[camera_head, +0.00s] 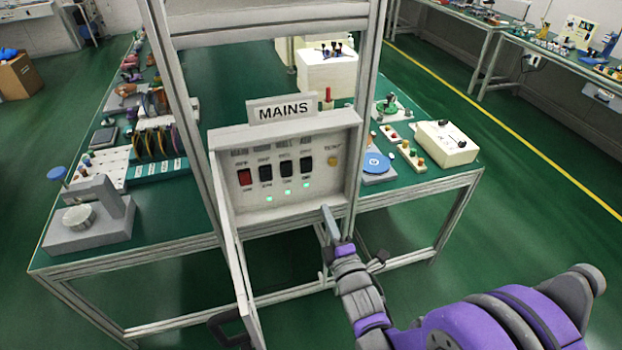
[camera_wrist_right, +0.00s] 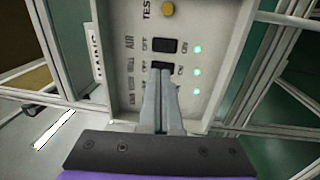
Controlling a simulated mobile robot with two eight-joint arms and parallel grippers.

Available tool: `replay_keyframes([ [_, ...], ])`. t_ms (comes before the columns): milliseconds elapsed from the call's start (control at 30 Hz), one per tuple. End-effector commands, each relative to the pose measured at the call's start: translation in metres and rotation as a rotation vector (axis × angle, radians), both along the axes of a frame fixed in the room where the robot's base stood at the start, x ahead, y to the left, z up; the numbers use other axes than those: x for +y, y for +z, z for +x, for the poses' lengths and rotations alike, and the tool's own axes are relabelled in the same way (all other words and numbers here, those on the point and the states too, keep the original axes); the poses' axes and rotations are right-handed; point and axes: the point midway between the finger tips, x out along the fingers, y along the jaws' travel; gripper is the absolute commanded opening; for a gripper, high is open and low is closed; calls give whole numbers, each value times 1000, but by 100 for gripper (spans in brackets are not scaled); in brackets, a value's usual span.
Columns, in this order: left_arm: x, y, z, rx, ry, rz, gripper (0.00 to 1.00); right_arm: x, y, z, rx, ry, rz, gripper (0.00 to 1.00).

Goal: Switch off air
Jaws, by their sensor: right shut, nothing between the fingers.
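The grey panel box (camera_head: 223,143) under the MAINS sign (camera_head: 282,108) has a red switch (camera_head: 245,177) and three black switches in a row. The black switch marked AIR (camera_head: 306,166) is the rightmost, and its green lamp (camera_head: 306,185) is lit. In the right wrist view the AIR switch (camera_wrist_right: 165,46) lies between OFF and ON marks, just beyond my fingertips. My right gripper (camera_head: 326,208) is shut and empty, in front of the box's lower right. In the wrist view its fingers (camera_wrist_right: 162,72) partly cover the neighbouring black switch. My left gripper is not in view.
A yellow TEST button (camera_head: 332,161) sits right of the switches. The other two green lamps are lit too. An open pale door (camera_head: 238,275) hangs at the box's left. Metal frame posts flank the box, and a green-topped bench (camera_head: 185,222) with several devices stands behind.

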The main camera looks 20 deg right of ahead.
Motion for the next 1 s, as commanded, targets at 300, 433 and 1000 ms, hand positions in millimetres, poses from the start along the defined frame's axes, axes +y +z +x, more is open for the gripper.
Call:
replay_keyframes([
  [300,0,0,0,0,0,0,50,0,1,0,-13,0,-16,0],
  [433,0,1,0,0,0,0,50,0,1,2,-13,0,-15,0],
  [1000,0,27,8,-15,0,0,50,4,16,104,-11,0,-14,0],
])
